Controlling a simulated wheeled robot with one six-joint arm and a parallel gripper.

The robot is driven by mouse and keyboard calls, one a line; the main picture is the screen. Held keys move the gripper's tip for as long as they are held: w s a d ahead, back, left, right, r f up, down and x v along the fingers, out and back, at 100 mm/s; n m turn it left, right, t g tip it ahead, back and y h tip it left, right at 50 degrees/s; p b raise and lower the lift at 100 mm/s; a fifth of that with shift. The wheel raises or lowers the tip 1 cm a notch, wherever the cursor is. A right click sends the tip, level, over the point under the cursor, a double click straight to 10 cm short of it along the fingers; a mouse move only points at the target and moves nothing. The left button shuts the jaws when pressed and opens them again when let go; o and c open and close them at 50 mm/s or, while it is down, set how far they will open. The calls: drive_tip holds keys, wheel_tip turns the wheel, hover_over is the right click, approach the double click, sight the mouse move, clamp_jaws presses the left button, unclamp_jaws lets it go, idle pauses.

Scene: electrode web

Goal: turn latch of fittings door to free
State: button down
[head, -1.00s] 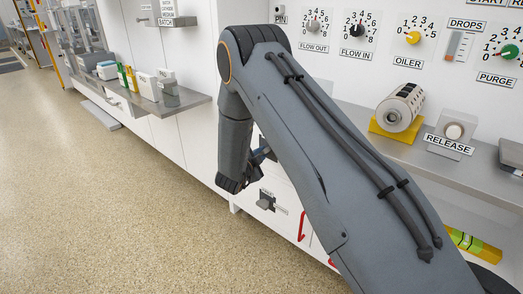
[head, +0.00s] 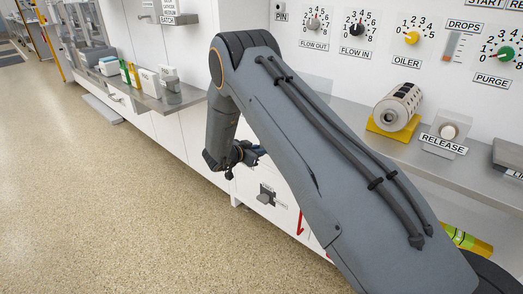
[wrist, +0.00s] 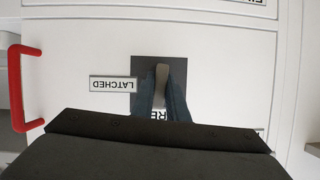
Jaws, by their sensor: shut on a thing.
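The latch (wrist: 161,76) is a grey lever on a dark square plate (wrist: 177,68) on a white door (wrist: 225,80) in the wrist view. My gripper (wrist: 162,100) is shut on the lever, with a dark blue finger on each side of it. The lever stands nearly upright in the picture. A LATCHED label (wrist: 113,84) is upside down to its left. A second label (wrist: 158,116), showing only "RE", is partly hidden by the fingers below the lever. In the head view my gripper (head: 253,153) is at the white front, its contact with the latch hidden.
A red handle (wrist: 17,88) is at the left in the wrist view. In the head view another latch (head: 265,195) sits lower on the front, near a red handle (head: 300,222). A shelf with bottles and boxes (head: 165,103) juts out left of my arm. The floor (head: 110,210) is clear.

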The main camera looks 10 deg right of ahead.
drive_tip(key=shift+n+g, duration=0.3)
drive_tip(key=shift+n, duration=0.1)
drive_tip(key=shift+s, duration=0.1)
drive_tip(key=c, duration=1.7)
unclamp_jaws()
drive_tip(key=shift+c, duration=0.2)
drive_tip(key=v, duration=0.7)
drive_tip(key=shift+s+a+p, duration=0.2)
drive_tip(key=shift+a+p, duration=0.1)
